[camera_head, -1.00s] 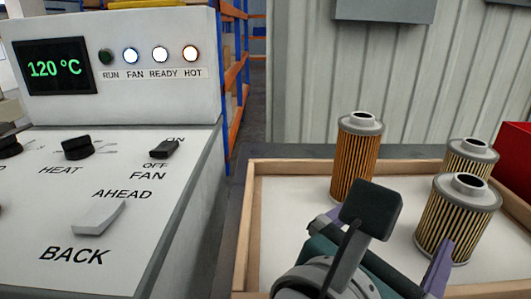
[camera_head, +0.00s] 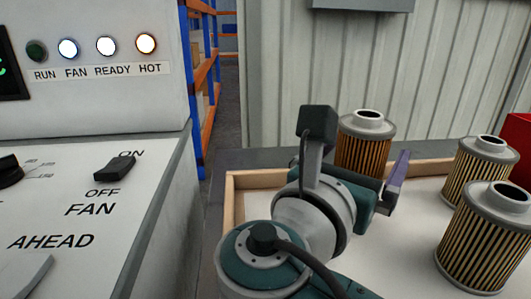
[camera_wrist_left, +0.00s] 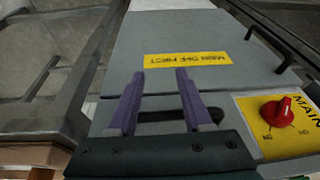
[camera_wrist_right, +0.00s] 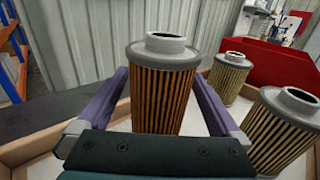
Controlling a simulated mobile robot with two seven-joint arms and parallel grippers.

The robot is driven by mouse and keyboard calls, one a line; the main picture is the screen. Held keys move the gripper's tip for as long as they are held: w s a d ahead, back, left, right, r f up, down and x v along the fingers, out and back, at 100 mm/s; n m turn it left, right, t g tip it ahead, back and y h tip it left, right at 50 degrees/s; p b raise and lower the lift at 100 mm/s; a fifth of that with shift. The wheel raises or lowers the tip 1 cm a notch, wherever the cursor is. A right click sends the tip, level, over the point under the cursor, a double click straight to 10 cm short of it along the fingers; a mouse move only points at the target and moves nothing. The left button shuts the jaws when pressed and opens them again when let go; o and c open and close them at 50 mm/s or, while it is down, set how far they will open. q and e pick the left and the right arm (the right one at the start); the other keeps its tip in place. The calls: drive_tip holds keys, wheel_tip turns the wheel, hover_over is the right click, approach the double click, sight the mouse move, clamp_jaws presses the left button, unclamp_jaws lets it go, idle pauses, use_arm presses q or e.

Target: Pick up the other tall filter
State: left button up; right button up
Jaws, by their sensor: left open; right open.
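A tall filter (camera_head: 364,146) with orange-brown pleats and a grey cap stands upright in the wooden-rimmed tray (camera_head: 229,196), its lower part hidden behind my right gripper in the head view. My right gripper (camera_head: 390,165) is open in front of it. In the right wrist view the tall filter (camera_wrist_right: 160,90) stands between the two purple fingers, with a gap on each side; the depth is hard to judge. My left gripper (camera_wrist_left: 160,98) is open and empty, seen only in its wrist view, over a grey panel with a yellow label.
Two shorter filters with yellowish pleats, one nearer (camera_head: 487,235) and one farther (camera_head: 482,168), stand at the tray's right. A red bin (camera_head: 519,143) is beyond them. A control console (camera_head: 100,235) stands at left. A corrugated wall (camera_head: 350,80) rises behind.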

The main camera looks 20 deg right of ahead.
drive_tip(key=shift+x, duration=0.95)
drive_tip(key=shift+c, duration=0.2)
drive_tip(key=c, duration=1.3)
drive_tip(key=shift+r, duration=0.1)
